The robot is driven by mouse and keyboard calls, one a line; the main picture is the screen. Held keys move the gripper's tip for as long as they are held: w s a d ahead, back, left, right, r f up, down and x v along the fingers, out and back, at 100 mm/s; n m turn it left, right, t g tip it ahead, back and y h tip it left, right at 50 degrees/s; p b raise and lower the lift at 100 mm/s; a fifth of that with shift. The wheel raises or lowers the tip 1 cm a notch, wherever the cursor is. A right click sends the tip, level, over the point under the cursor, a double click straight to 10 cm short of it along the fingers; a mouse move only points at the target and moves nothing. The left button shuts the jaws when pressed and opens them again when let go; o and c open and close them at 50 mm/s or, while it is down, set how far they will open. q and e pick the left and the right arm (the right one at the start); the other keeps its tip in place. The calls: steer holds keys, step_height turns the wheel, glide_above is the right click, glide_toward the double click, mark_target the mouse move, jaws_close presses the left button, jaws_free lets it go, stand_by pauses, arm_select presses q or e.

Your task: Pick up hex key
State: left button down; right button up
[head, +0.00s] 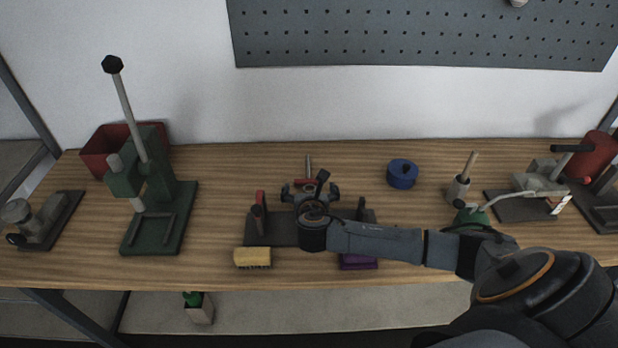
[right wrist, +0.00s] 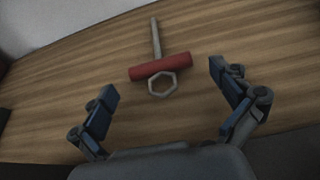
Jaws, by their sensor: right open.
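The hex key has a red crossbar handle (right wrist: 160,66) and a grey shaft (right wrist: 156,38) pointing away from my right gripper. It lies on the wooden table in the right wrist view, and its shaft (head: 308,164) shows in the head view just beyond my gripper. A grey hexagonal ring (right wrist: 162,84) is at the near side of the handle; I cannot tell whether it is joined to it. My right gripper (head: 310,188) is open and empty, its two blue-padded fingers (right wrist: 166,95) spread either side of the ring, short of the handle. My left gripper is out of view.
A dark tool rack (head: 270,230) lies under my right wrist, with a yellow brush (head: 252,257) and a purple block (head: 358,262) in front. A green press (head: 150,190) stands left; a blue round tin (head: 402,173) and a clamp (head: 540,190) are right. Table beyond the key is clear.

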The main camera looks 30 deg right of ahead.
steer(key=shift+w+d+f, duration=0.15)
steer(key=shift+w+f, duration=0.05)
steer(key=shift+w, duration=0.05)
steer(key=shift+r, duration=0.1)
jaws_close()
stand_by(0.3)
